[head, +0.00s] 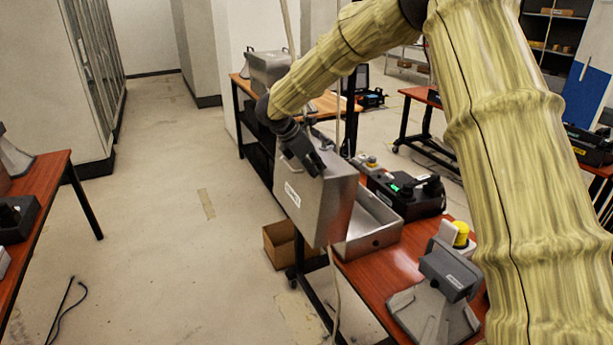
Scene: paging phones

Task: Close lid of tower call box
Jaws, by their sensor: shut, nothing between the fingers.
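The tower call box (376,238) is a grey metal box on the red-brown table, with an open tray-like body. Its lid (318,203) is a grey metal panel with a small white label, swung open and standing nearly upright on the left side of the body. My gripper (312,163) is shut and empty at the upper part of the lid. It overlaps the lid in the picture; I cannot tell whether it touches. The hinge and part of the inside of the box are hidden by the lid.
A black phone unit (405,194) stands behind the box. A grey device on a plate (447,280) with a yellow cap stands in front of it. A cardboard box (279,243) is on the floor at left. The floor aisle at left is mostly clear.

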